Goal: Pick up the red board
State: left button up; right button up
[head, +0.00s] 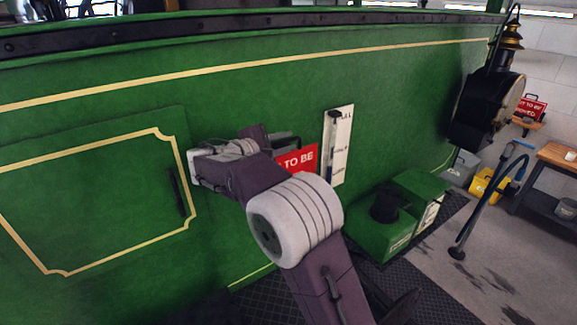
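A red board (301,158) with white lettering, "TO BE" readable, is upright against the green side of the tram, left of a white gauge plate. My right arm crosses in front and hides its left and lower parts. A dark loop shows just above the board; I cannot tell whether it is the board's handle. My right gripper (268,143) is at the board's upper left, mostly hidden behind my own wrist. Its fingers cannot be made out, nor whether they touch the board. My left gripper is out of view.
A second red board (531,106) is at the far right, by a small shelf. The white gauge plate (341,150) is on the tram side. Green boxes (384,236) stand below it.

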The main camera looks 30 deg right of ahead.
jog(key=shift+w+d+f, duration=0.15)
jog(key=shift+w+f, duration=0.05)
jog(key=shift+f, duration=0.1)
jog(key=c, duration=0.3)
jog(key=shift+s+a+r, duration=0.1)
jog(key=shift+s+a, duration=0.05)
jog(key=shift+a, duration=0.05)
grip_shut()
jog(key=shift+d, duration=0.2)
jog(key=shift+w+d, duration=0.45)
jog(key=shift+w, duration=0.15)
jog(key=shift+s+a, duration=0.1)
